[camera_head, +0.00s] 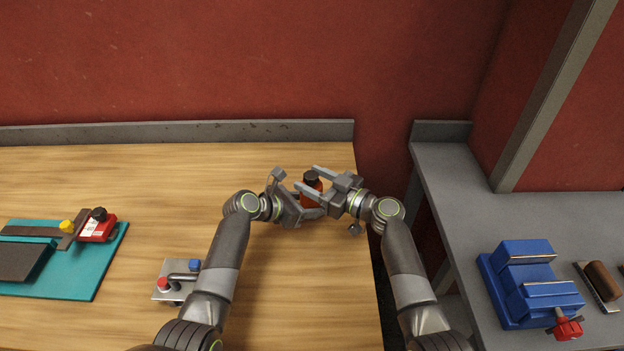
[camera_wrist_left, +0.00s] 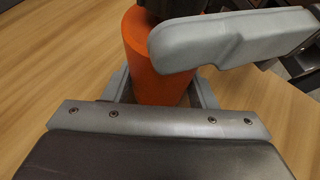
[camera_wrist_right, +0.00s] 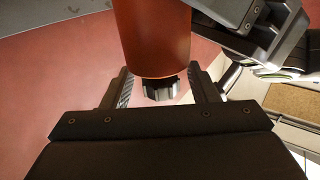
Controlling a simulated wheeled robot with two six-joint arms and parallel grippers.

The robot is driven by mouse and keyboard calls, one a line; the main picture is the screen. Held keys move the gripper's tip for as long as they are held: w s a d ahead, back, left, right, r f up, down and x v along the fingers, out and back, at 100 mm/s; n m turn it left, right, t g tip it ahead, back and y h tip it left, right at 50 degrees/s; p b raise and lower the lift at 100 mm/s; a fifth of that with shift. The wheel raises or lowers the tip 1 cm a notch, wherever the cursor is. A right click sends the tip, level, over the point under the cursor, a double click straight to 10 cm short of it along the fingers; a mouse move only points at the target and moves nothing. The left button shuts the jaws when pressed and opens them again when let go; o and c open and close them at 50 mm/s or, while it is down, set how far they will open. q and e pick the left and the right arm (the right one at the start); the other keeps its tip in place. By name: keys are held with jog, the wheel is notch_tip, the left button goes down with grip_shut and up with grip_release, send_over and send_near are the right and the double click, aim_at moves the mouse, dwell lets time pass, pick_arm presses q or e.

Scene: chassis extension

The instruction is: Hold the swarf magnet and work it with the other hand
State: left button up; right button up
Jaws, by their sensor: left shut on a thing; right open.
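The swarf magnet is an orange-red cylinder with a dark knob on top; in the head view the magnet (camera_head: 311,192) is above the wooden bench, between my two grippers. My left gripper (camera_head: 312,212) is shut on its orange body, which also shows between the fingers in the left wrist view (camera_wrist_left: 152,62). My right gripper (camera_head: 322,178) is open at the knob end. In the right wrist view the magnet body (camera_wrist_right: 152,40) ends in the dark ribbed knob (camera_wrist_right: 160,88), which lies between the open fingers; I see gaps on both sides.
A teal mat (camera_head: 85,275) with a red tool (camera_head: 98,226) lies at the left. A small plate with red and blue knobs (camera_head: 165,285) is beside my left arm. A gap separates the wooden bench (camera_head: 180,180) from the grey bench (camera_head: 455,190), which holds a blue vise (camera_head: 530,285) and a brush (camera_head: 602,280).

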jog(key=v, duration=1.1)
jog(key=shift+s+d, duration=0.2)
jog(key=shift+r, duration=3)
pick_arm(q)
jog(key=o, duration=0.8)
jog(key=shift+o, duration=0.2)
